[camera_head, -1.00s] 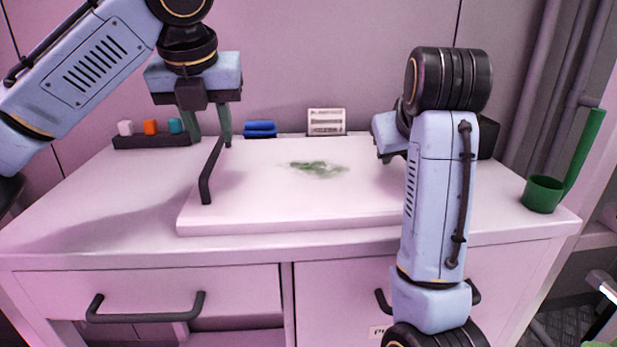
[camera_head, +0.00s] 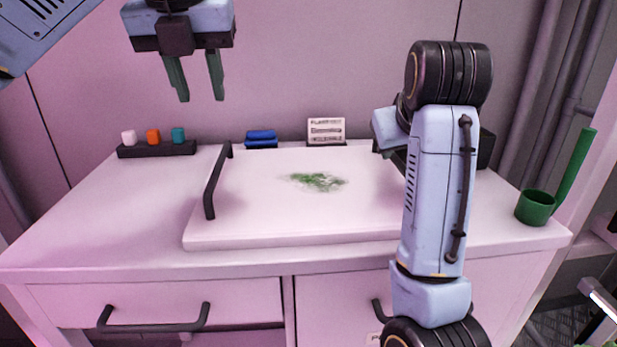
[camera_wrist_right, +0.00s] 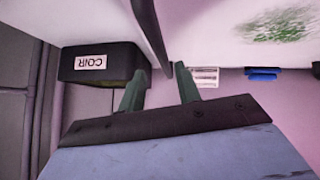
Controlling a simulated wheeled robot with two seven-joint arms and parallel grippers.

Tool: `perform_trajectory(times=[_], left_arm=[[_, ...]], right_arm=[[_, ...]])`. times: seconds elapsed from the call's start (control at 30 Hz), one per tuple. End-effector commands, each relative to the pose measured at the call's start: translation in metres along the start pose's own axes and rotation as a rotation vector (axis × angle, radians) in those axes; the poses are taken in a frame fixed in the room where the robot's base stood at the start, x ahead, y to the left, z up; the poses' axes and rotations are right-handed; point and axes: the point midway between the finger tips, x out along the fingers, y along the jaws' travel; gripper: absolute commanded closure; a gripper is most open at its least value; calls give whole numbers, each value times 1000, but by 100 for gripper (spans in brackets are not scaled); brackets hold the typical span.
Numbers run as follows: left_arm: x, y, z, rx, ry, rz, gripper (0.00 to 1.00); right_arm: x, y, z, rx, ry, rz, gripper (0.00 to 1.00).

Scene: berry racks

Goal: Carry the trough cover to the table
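The trough cover (camera_head: 290,220) is a flat white panel with a green smudge on top. It lies flat on the white table (camera_head: 120,225). Its left black handle (camera_head: 213,182) stands free. My left gripper (camera_head: 200,100) is open and empty, raised above and behind that handle. My right gripper is mostly hidden behind my right arm in the head view. In the right wrist view my right gripper (camera_wrist_right: 160,78) has its fingers apart, with the cover's other black handle (camera_wrist_right: 149,35) seen between them. Whether they touch it cannot be told.
A dark rack (camera_head: 157,150) with several small coloured blocks, blue folded cloths (camera_head: 261,139) and a small sign (camera_head: 326,131) stand along the back. A green cup (camera_head: 535,208) is at the right edge. A black box labelled COIR (camera_wrist_right: 110,75) sits by my right gripper.

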Motion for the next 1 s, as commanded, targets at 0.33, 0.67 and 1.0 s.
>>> perform_trajectory(times=[0.33,0.67,1.0], left_arm=[[-47,0,20,0,0,0,67],[-86,0,36,0,0,0,67],[-126,0,52,0,0,0,67]], right_arm=[[-36,10,-36,0,0,0,67],[-65,18,-65,0,0,0,67],[-95,27,-95,0,0,0,67]])
